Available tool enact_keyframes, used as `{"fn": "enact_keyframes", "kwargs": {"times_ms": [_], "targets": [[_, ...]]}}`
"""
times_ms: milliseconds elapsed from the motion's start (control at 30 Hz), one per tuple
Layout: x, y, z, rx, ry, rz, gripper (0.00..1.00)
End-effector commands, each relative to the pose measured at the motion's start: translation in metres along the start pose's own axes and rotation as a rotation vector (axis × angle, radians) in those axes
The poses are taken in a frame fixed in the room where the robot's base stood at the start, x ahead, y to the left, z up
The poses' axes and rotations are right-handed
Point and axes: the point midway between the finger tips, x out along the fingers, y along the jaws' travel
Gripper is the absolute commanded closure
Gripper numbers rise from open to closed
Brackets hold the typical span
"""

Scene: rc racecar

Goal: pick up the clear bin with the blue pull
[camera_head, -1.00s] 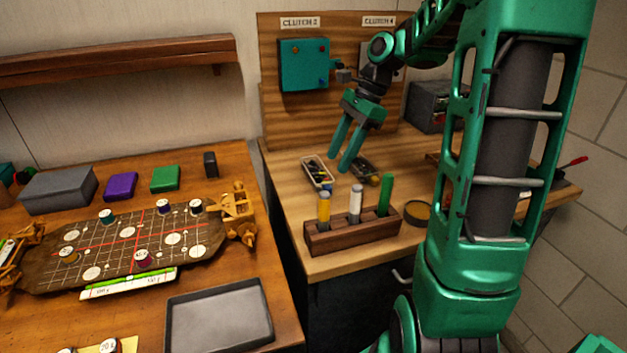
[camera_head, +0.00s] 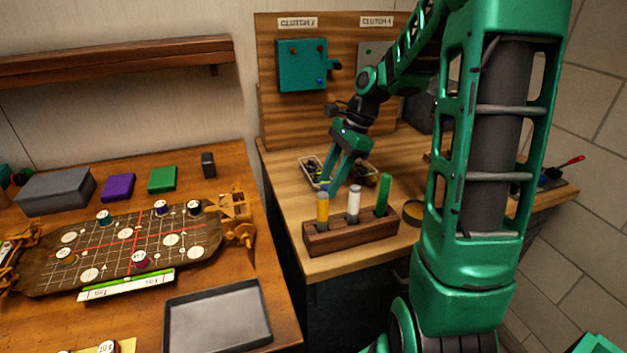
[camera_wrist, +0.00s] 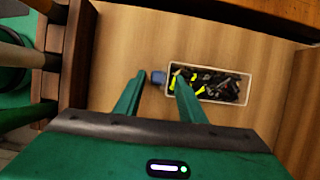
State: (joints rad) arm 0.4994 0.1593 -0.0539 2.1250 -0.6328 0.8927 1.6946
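The clear bin with the blue pull (camera_wrist: 239,74) lies on the wooden bench in the wrist view, full of small dark and yellow-green parts. Its blue pull (camera_wrist: 158,77) sticks out from the end facing the marker rack. In the head view this appears to be the left bin (camera_head: 305,164), partly hidden by my fingers. My gripper (camera_wrist: 158,76) is open and points down. In the wrist view the pull appears between the fingertips, and the right finger overlaps the bin's near end. I cannot tell whether the fingers touch it. My gripper (camera_head: 328,188) also shows in the head view.
A second bin (camera_head: 368,172) sits just right of my fingers. A wooden rack (camera_head: 352,232) with several upright markers stands close in front. A round tin (camera_head: 412,212) is right of the rack. The backboard (camera_head: 340,108) with a teal box (camera_head: 302,64) rises behind.

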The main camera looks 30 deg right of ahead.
Motion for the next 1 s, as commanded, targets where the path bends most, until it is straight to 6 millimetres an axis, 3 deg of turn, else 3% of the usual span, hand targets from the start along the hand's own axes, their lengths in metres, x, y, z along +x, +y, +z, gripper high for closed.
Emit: {"fn": "enact_keyframes", "kwargs": {"times_ms": [33,133,500,767,833,1000], "targets": [[0.0,0.0,0.0,0.0,0.0,0.0,0.77],[0.0,0.0,0.0,0.0,0.0,0.0,1.0],[-0.003,-0.001,0.001,0.0,0.0,-0.002,1.0],[-0.027,-0.001,0.011,-0.002,0.001,-0.005,1.0],[-0.039,-0.001,0.016,-0.003,0.002,-0.005,1.0],[-0.049,0.027,0.049,-0.006,0.001,-0.004,1.0]]}}
